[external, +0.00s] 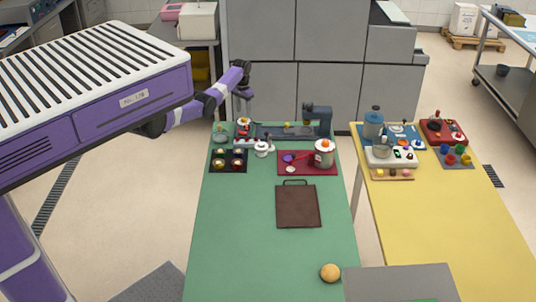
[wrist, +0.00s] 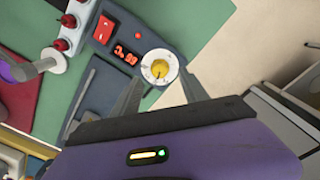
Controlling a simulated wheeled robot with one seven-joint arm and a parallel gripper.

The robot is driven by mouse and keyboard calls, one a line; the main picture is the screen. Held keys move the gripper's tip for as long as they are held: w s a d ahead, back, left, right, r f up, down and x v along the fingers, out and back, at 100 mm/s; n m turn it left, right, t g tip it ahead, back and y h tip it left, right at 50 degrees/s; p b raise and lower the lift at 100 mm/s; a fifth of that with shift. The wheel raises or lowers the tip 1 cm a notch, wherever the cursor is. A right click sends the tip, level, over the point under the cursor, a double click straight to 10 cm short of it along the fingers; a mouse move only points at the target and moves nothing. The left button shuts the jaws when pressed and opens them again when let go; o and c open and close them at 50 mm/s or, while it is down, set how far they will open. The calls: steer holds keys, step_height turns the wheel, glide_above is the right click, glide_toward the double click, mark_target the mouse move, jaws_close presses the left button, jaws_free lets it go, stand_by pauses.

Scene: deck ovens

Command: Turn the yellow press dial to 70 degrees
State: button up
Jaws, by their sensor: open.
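The yellow press dial (wrist: 160,68) has a white ring around it and sits on a dark blue-grey panel (wrist: 103,32) in the wrist view. A red digital display (wrist: 125,54) is beside it, too blurred to read surely. My gripper (wrist: 165,82) is open, with one finger on each side of the dial and nothing held. I cannot tell whether the fingers touch it. In the external view my gripper (external: 244,114) points down over the back left of the green table (external: 235,225), at the left end of the dark blue press (external: 285,131). The dial is too small to make out there.
A white strip with red knobs (wrist: 68,20) stands close to the panel. A black tray (external: 215,167), a red tray (external: 290,171) with a pot (external: 324,153), and a brown board (external: 297,208) lie nearer. The front of the green table is mostly clear.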

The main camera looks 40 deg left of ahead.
mark_target(244, 118)
steer(key=shift+r, duration=1.8)
